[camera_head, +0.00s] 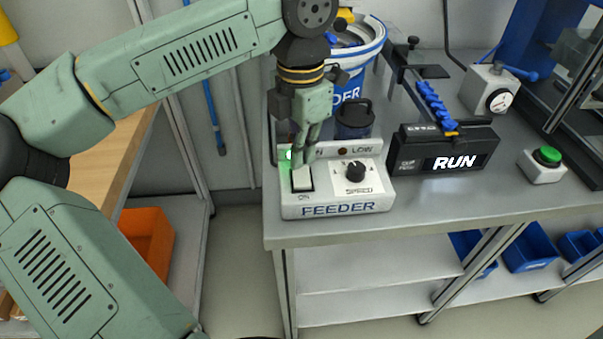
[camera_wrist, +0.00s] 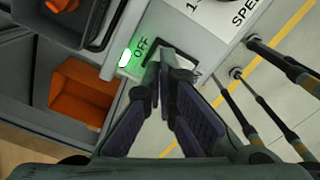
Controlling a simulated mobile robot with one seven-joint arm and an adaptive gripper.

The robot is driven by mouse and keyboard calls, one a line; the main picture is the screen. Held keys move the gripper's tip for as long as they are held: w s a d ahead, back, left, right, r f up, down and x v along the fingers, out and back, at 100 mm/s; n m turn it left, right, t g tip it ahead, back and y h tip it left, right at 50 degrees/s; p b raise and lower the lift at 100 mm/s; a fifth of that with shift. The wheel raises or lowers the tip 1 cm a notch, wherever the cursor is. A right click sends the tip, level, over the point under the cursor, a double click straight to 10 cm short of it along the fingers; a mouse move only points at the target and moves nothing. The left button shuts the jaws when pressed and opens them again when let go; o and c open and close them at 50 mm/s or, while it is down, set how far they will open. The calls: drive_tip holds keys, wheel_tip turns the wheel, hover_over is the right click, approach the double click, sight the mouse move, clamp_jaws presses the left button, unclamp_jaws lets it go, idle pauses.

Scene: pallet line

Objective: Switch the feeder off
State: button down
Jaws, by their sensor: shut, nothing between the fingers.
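The white feeder control box (camera_head: 336,207) sits at the front left corner of the grey bench, with a white rocker switch (camera_head: 302,180) on its left side. A green lamp (camera_head: 289,155) glows behind the switch, and it also shows lit beside the OFF label in the wrist view (camera_wrist: 125,58). The ON label is at the switch's near edge. My gripper (camera_head: 304,160) is shut and empty, pointing down at the far, OFF end of the switch.
A black speed knob (camera_head: 355,171) stands right of the switch on the same box. A display (camera_head: 445,150) reading RUN and a green push button (camera_head: 547,157) are further right. The feeder bowl (camera_head: 356,48) and a dark jar (camera_head: 354,119) stand behind.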

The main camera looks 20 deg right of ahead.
sight(301, 169)
drive_tip(key=shift+f+b, duration=0.9)
drive_tip(key=shift+f, duration=0.15)
drive_tip(key=shift+r, duration=0.15)
idle(0.3)
drive_tip(key=shift+r+p, duration=2.3)
drive_tip(key=shift+r, duration=1.1)
